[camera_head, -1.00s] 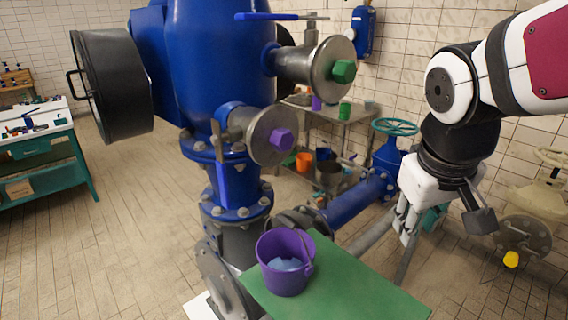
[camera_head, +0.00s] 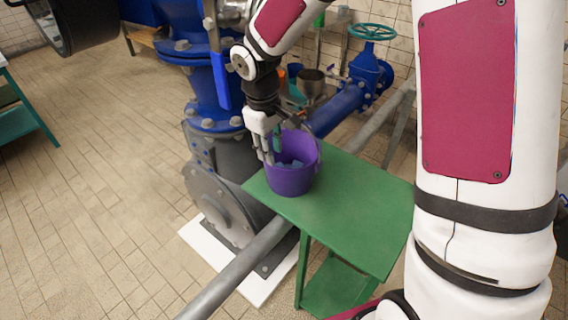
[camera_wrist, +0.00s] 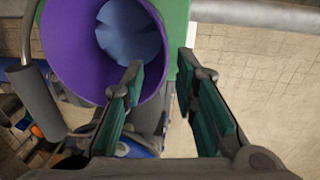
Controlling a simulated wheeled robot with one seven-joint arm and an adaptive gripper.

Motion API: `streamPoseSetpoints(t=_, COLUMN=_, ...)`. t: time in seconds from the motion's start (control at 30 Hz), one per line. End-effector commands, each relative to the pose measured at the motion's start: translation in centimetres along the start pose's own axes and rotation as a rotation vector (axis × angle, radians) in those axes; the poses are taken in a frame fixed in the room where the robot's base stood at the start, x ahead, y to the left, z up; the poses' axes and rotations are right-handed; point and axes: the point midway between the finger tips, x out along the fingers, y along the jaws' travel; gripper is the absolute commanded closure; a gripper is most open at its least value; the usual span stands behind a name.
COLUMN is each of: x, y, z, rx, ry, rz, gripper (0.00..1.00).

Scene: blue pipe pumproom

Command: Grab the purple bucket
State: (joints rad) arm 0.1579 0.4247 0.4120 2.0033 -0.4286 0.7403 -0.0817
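The purple bucket (camera_head: 290,183) stands upright on the left end of a green table (camera_head: 350,205). Something blue shows inside it. My gripper (camera_head: 268,156) points down at the bucket's left rim in the head view. In the wrist view the bucket (camera_wrist: 68,55) fills the upper left, and my gripper (camera_wrist: 160,64) is open. One finger overlaps the bucket's mouth and the other is outside its wall, so the rim appears to lie between them. I cannot tell whether either finger touches the bucket.
A large blue pump with a grey flange (camera_head: 222,203) stands just left of the table. A grey pipe (camera_head: 240,270) runs diagonally below the table top. A blue valve with a teal handwheel (camera_head: 372,32) is behind. The tiled floor (camera_head: 90,190) at left is clear.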

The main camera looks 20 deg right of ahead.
Motion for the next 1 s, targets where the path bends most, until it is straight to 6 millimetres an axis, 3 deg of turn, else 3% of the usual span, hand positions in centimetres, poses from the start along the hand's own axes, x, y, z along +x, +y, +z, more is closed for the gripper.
streamPoseSetpoints(t=0.1, x=2.6, y=-0.1, z=0.0, rx=-0.002, ry=-0.004, rz=-0.003, gripper=0.73)
streamPoseSetpoints(t=0.3, x=5.5, y=-0.1, z=0.0, rx=-0.001, ry=-0.003, rz=-0.001, gripper=0.73)
streamPoseSetpoints(t=0.57, x=7.3, y=-0.3, z=0.0, rx=-0.001, ry=-0.002, rz=-0.001, gripper=0.73)
streamPoseSetpoints(t=0.83, x=10.9, y=-0.9, z=-0.1, rx=0.0, ry=-0.002, rz=-0.001, gripper=0.73)
streamPoseSetpoints(t=1.0, x=11.6, y=-0.9, z=-0.1, rx=-0.001, ry=0.0, rz=0.0, gripper=0.73)
